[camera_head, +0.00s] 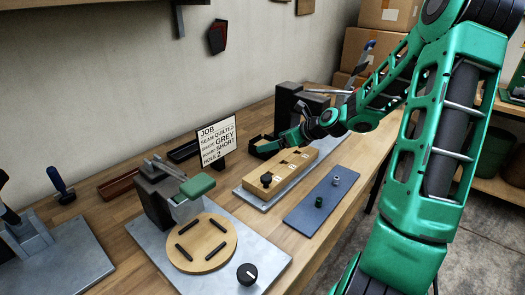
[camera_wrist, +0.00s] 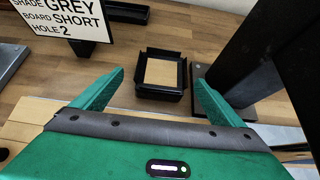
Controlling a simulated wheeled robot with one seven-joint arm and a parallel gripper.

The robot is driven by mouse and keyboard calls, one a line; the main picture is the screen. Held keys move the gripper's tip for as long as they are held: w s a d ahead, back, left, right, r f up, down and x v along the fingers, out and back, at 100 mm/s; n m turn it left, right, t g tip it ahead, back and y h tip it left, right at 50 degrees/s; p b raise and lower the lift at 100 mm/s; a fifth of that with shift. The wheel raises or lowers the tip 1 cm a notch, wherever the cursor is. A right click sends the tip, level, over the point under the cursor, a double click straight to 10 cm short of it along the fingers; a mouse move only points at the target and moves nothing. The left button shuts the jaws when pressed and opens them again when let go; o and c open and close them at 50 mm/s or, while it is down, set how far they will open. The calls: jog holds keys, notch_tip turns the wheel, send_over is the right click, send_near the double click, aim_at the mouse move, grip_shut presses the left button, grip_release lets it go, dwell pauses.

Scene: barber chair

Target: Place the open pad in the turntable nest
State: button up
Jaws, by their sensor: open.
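The turntable (camera_head: 224,252) is a round wooden disc at the front left in the head view. Several short black bars on it frame the nest, which looks empty. I cannot make out for sure which thing is the open pad. My gripper (camera_head: 264,148) is open, past the wooden block at the back of the bench. In the wrist view its fingers (camera_wrist: 159,78) are spread, with nothing between them, and a small black-walled tray (camera_wrist: 160,95) shows ahead. The tray has a flat tan inside.
A dark clamp stand (camera_head: 152,198) with a green block (camera_head: 196,185) stands beside the turntable. The wooden block (camera_head: 299,166) has numbered holes and a black knob. A blue mat (camera_head: 303,213) holds two small pegs. The job sign (camera_head: 217,140) and a dark stand (camera_wrist: 260,60) flank the tray.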

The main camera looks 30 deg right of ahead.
jog(key=shift+x, duration=2.5)
jog(key=shift+d+f, duration=0.15)
jog(key=shift+d, duration=0.05)
jog(key=shift+c, duration=0.7)
jog(key=c, duration=1.3)
